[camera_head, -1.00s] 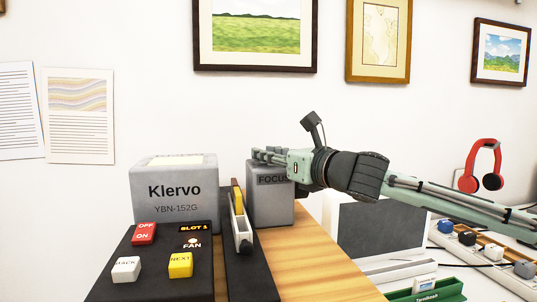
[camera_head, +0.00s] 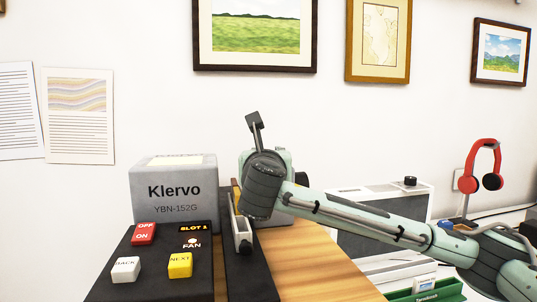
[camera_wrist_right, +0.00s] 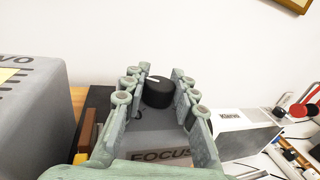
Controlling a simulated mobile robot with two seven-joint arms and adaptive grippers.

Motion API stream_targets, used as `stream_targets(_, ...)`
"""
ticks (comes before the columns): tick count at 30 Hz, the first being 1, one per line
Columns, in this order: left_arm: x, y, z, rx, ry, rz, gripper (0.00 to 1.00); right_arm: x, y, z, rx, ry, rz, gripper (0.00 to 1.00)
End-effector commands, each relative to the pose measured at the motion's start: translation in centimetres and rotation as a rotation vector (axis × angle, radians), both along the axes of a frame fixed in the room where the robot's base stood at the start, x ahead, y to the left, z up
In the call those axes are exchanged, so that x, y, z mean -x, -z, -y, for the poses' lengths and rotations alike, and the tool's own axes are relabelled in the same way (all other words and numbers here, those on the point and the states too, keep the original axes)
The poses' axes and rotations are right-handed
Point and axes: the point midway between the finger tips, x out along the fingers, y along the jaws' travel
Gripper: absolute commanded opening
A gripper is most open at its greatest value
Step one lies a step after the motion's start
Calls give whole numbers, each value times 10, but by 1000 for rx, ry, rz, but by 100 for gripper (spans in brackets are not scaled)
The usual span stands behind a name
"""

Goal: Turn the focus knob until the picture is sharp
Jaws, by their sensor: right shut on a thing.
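A grey box labelled FOCUS (camera_wrist_right: 160,156) stands beside the Klervo unit. In the right wrist view a black knob (camera_wrist_right: 158,93) with a white mark on its rim sits on top of the box. My right gripper (camera_wrist_right: 162,76) is shut on the knob, one finger on each side. In the head view my right wrist hides the knob, the fingers and most of the FOCUS box (camera_head: 283,217). The grey Klervo unit (camera_head: 175,190) stands to the left. I see no projected picture. My left gripper is not in view.
A black panel with OFF/ON (camera_head: 144,233), BACK (camera_head: 126,270) and NEXT (camera_head: 180,265) buttons lies in front of the Klervo unit. A narrow slider strip is close beside my wrist. Framed prints hang on the wall; red headphones (camera_head: 483,165) stand at right.

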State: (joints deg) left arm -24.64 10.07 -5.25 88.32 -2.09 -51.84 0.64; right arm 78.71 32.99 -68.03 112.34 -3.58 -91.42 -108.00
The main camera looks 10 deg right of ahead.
Motion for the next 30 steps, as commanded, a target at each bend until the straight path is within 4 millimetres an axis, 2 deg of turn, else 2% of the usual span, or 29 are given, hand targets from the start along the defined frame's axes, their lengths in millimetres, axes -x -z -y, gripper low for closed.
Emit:
stream_targets(6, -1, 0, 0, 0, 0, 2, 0, 0, 1, -3, 1, 177, -4, 0)
stream_targets(15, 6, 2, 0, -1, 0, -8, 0, 0, 1, -1, 2, 344, -4, 0)
stream_targets(30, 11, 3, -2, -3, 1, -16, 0, 0, 1, 0, 2, 411, -3, 0)
